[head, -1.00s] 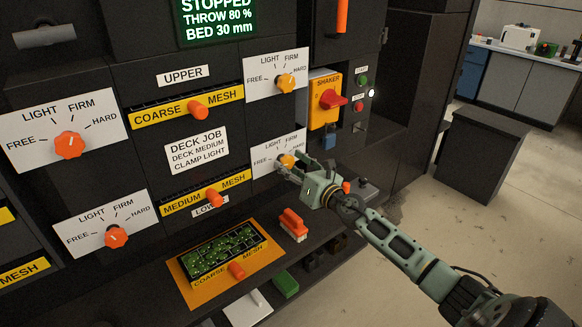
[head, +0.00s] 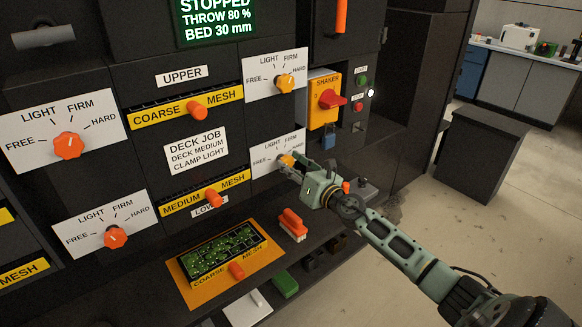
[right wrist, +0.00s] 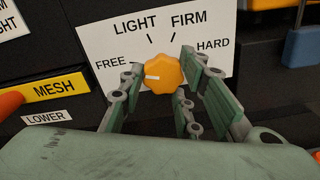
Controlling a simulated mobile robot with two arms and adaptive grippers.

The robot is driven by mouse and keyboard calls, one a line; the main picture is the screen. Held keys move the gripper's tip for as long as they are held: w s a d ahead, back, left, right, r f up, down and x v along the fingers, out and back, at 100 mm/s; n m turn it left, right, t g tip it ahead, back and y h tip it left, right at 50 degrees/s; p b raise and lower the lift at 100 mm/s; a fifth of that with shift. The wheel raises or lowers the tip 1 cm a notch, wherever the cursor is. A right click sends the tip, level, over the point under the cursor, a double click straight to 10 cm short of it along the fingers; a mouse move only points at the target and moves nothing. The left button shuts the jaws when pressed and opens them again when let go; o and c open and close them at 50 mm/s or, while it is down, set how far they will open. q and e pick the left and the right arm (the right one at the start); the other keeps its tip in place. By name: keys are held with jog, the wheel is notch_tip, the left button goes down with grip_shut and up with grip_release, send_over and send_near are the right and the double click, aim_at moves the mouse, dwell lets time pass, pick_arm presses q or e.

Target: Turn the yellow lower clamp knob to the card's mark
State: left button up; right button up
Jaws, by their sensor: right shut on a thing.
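The yellow lower clamp knob (head: 286,160) sits on a white dial plate (head: 262,160) marked FREE, LIGHT, FIRM and HARD. In the right wrist view the knob (right wrist: 164,74) shows a white pointer line aimed left, towards FREE. In the head view my right gripper (head: 292,164) partly covers the knob and the plate's right side. The job card (head: 197,149) reads DECK MEDIUM, CLAMP LIGHT. My left gripper is not in view.
A second yellow knob (head: 285,82) is on the upper dial plate. The shaker's red switch (head: 332,99) and a blue padlock (head: 328,139) are close to the right.

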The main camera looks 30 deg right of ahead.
jog(key=m, duration=0.1)
jog(key=m+p, duration=0.1)
jog(key=m, duration=0.3)
jog(key=shift+r, duration=0.3)
jog(key=m+p, duration=0.1)
jog(key=m, duration=0.2)
jog(key=m+p, duration=0.1)
jog(key=m, duration=0.2)
jog(key=shift+d+r, duration=0.15)
jog(key=shift+d, duration=0.05)
jog(key=shift+m, duration=0.3)
jog(key=o, duration=1)
jog(key=shift+o, duration=0.4)
